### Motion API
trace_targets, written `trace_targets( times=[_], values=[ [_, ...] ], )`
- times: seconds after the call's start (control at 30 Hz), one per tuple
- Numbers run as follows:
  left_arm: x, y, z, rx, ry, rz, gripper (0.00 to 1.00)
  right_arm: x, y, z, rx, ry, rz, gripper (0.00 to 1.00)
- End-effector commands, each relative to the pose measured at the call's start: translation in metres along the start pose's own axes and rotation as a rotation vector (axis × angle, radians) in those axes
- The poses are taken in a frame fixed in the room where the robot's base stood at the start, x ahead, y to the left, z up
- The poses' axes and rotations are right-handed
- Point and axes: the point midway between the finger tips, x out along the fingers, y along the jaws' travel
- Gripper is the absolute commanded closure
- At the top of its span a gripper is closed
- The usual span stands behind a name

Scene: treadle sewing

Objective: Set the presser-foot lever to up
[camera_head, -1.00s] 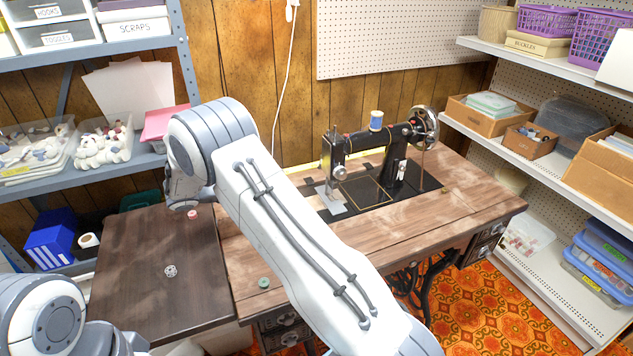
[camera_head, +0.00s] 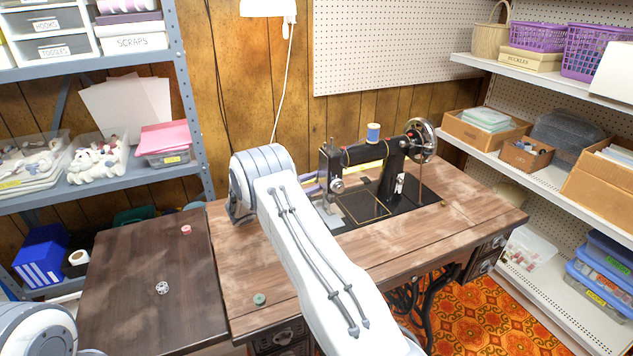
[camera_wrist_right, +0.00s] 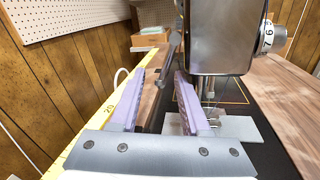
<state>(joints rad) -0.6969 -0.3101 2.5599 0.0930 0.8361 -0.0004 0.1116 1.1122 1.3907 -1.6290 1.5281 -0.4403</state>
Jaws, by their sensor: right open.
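The black sewing machine (camera_head: 365,165) stands on the wooden table with its needle end to the left. In the right wrist view its grey head end (camera_wrist_right: 222,35) fills the upper right, with the needle bar and presser foot (camera_wrist_right: 207,100) below it. A small grey lever (camera_wrist_right: 173,48), seemingly the presser-foot lever, hangs slanted beside the head, between the directions of my two fingertips. I cannot tell whether they touch it. My right gripper (camera_wrist_right: 160,85) has lilac fingers apart; in the head view it (camera_head: 311,183) is at the machine's left end, partly hidden by my arm.
A yellow measuring tape (camera_wrist_right: 113,105) runs along the table's back edge. A blue thread spool (camera_head: 373,132) is on top of the machine. A green spool (camera_head: 259,299) lies on the table's front left. A dark side table (camera_head: 150,265) stands left. Shelves flank both sides.

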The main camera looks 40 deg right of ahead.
Motion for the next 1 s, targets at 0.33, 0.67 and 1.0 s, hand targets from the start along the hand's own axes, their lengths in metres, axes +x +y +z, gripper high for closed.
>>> trace_targets(
  times=[0.33,0.67,1.0],
  values=[
    [0.0,0.0,0.0,0.0,0.0,0.0,0.45,0.005,0.0,0.0,0.0,0.0,0.0,0.54],
    [0.0,0.0,0.0,0.0,0.0,0.0,0.45,0.005,0.0,0.0,0.001,0.0,0.0,1.0],
    [0.017,-0.001,0.001,0.0,0.0,0.0,0.45,0.006,0.004,-0.003,0.099,-0.018,0.004,1.0]
  ],
)
